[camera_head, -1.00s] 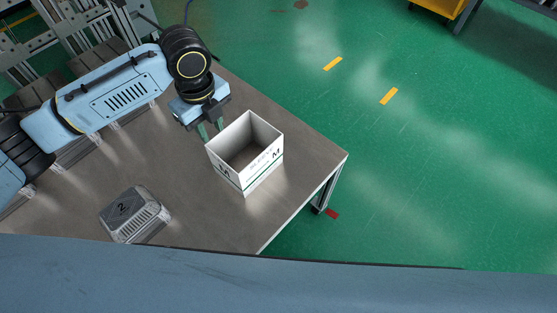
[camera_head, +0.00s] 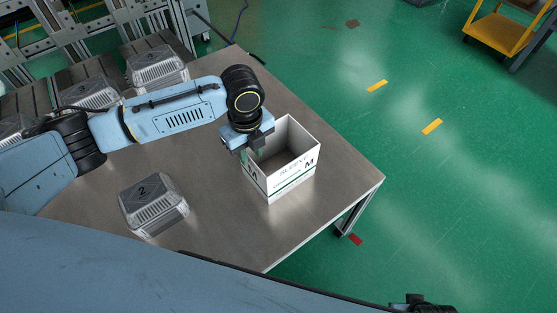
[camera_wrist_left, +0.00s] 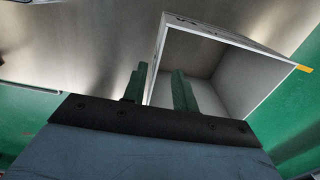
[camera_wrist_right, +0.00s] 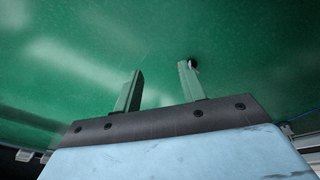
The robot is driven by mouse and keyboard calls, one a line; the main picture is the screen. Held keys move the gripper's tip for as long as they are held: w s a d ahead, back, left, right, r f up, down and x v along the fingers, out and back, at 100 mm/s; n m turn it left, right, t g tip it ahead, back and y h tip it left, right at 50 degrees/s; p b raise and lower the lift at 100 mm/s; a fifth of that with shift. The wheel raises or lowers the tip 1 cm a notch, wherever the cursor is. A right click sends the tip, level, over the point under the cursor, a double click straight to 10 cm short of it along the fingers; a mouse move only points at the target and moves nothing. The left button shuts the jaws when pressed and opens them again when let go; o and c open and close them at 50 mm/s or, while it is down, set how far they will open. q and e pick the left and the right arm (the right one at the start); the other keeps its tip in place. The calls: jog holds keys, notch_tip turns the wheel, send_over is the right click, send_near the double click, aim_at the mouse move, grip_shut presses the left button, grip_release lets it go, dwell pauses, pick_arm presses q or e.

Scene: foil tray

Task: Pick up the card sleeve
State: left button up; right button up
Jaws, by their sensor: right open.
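The card sleeve (camera_head: 296,178) is a white open-topped box with dark lettering, upright on the table near its right corner. My left gripper (camera_head: 250,156) is at the sleeve's left side, pointing down. In the left wrist view its two green fingers (camera_wrist_left: 160,77) are apart, and the near wall edge of the sleeve (camera_wrist_left: 232,75) runs between them. Whether they touch the wall I cannot tell. My right gripper (camera_wrist_right: 160,70) is open and empty, with only green floor behind it in the right wrist view.
More such blocks (camera_head: 157,68) stand at the back left. The table edge is close to the sleeve's right. A yellow cart (camera_head: 497,35) stands on the floor far right.

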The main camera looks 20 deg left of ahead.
pick_arm(q)
jog(key=f+b, duration=0.1)
jog(key=f, duration=0.1)
jog(key=s+f+b, duration=0.1)
jog(key=f, duration=0.2)
jog(key=shift+d+f, duration=0.1)
jog(key=shift+d, duration=0.05)
pick_arm(e)
jog(key=w+a+r, duration=0.1)
jog(key=a+r, duration=0.2)
jog(key=r, duration=0.2)
jog(key=shift+w+r+y, duration=0.25)
jog(key=shift+r+y, duration=0.05)
jog(key=shift+r, duration=0.1)
pick_arm(q)
jog(key=shift+c, duration=0.2)
pick_arm(e)
jog(key=shift+a, duration=0.1)
pick_arm(q)
grip_shut()
